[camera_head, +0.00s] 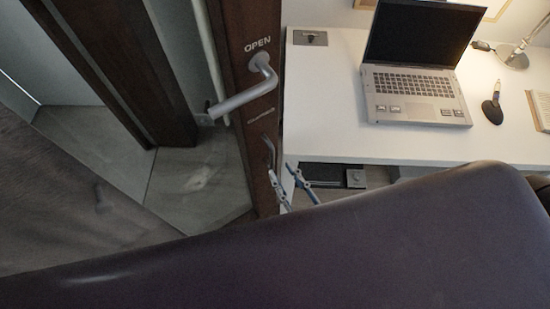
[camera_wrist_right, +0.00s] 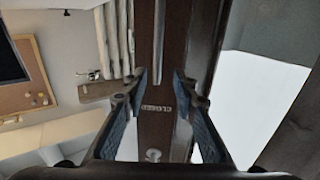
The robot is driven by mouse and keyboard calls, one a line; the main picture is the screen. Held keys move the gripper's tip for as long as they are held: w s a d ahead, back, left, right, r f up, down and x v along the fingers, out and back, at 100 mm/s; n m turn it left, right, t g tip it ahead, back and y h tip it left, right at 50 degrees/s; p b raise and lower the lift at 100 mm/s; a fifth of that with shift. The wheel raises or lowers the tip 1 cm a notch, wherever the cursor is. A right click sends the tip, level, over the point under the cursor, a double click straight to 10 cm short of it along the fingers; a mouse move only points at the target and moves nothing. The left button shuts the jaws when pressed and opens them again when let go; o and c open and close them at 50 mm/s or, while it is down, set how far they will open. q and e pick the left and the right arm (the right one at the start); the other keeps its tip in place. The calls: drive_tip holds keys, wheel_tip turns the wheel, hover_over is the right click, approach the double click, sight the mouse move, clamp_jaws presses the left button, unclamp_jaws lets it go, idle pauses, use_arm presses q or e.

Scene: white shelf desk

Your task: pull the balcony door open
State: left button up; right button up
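The balcony door (camera_head: 232,45) is a dark brown leaf with a grey lever handle (camera_head: 245,97) and an "OPEN" label. It stands ajar, with floor visible between it and the brown door post (camera_head: 130,65) on the left. My right gripper (camera_head: 284,170) is at the leaf's right edge, below the handle, with its fingers apart on either side of that edge. In the right wrist view the brown door edge, with a "CLOSED" label, runs between the spread fingers (camera_wrist_right: 160,85). Whether a finger touches it I cannot tell. My left gripper is not in view.
A white desk (camera_head: 330,100) stands close to the right of the door. It carries an open laptop (camera_head: 415,75), a pen in a stand (camera_head: 492,104) and a lamp (camera_head: 517,58). Grey floor (camera_head: 205,175) is clear in the doorway. My dark arm covers the lower head view.

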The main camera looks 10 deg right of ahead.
drive_tip(key=shift+v, duration=2.3)
wheel_tip(320, 180, down, 19)
drive_tip(key=s+d+g+h, duration=0.1)
drive_tip(key=s+d+g, duration=0.1)
drive_tip(key=g, duration=0.3)
drive_tip(key=s+d+f+g+h, duration=0.1)
drive_tip(key=s+d+f+g, duration=0.15)
drive_tip(key=f, duration=0.35)
drive_tip(key=s+d+f+g, duration=0.1)
drive_tip(key=s+f+g, duration=0.1)
drive_tip(key=s+f, duration=0.35)
drive_tip(key=s+d+f+g+h, duration=0.1)
drive_tip(key=s+d+f+g, duration=0.1)
drive_tip(key=f, duration=0.6)
drive_tip(key=s+d+f+g+h, duration=0.1)
drive_tip(key=s+d+f+g, duration=0.3)
drive_tip(key=s, duration=0.5)
wheel_tip(320, 180, down, 2)
drive_tip(key=shift+s+d+f+g+h, duration=0.15)
drive_tip(key=shift+s+g+h, duration=0.2)
drive_tip(key=shift+g, duration=0.1)
